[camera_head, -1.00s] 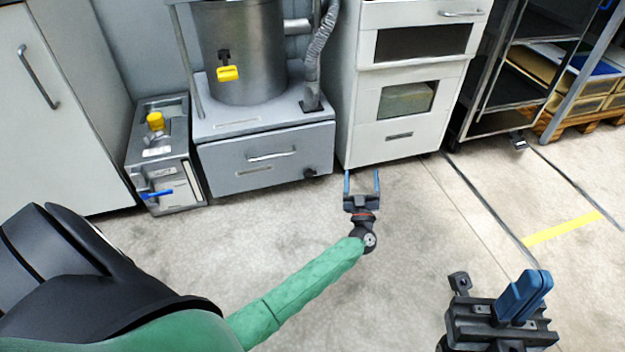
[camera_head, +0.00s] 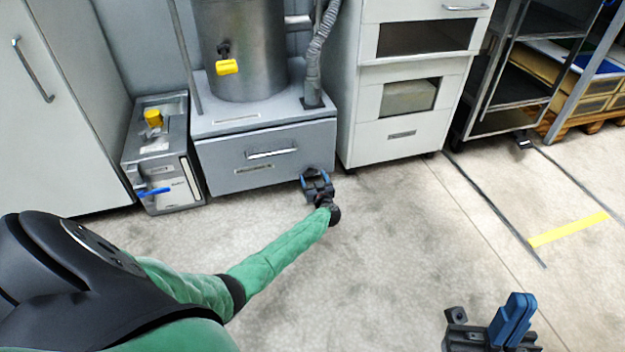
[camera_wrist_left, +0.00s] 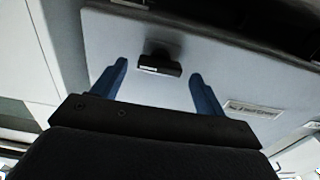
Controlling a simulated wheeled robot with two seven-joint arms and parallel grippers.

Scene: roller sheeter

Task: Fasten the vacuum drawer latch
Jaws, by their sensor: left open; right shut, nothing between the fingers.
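The vacuum drawer (camera_head: 225,178) is a grey drawer front with a bar handle (camera_head: 271,153), under a metal cylinder, and looks closed. The latch, a small black piece, shows in the left wrist view (camera_wrist_left: 160,66) on the drawer front. My left gripper (camera_head: 315,178) is open at the drawer's lower right corner and mostly hides the latch in the head view. In the left wrist view its blue fingers (camera_wrist_left: 160,75) stand on either side of the latch, with gaps; contact is not visible. My right gripper (camera_head: 514,318) is shut and empty at the bottom right, far from the drawer.
A small grey unit with a blue lever (camera_head: 154,192) stands left of the drawer. A white cabinet (camera_head: 395,150) stands close on its right. A ribbed hose (camera_head: 322,45) runs down above the drawer. The floor in front is clear.

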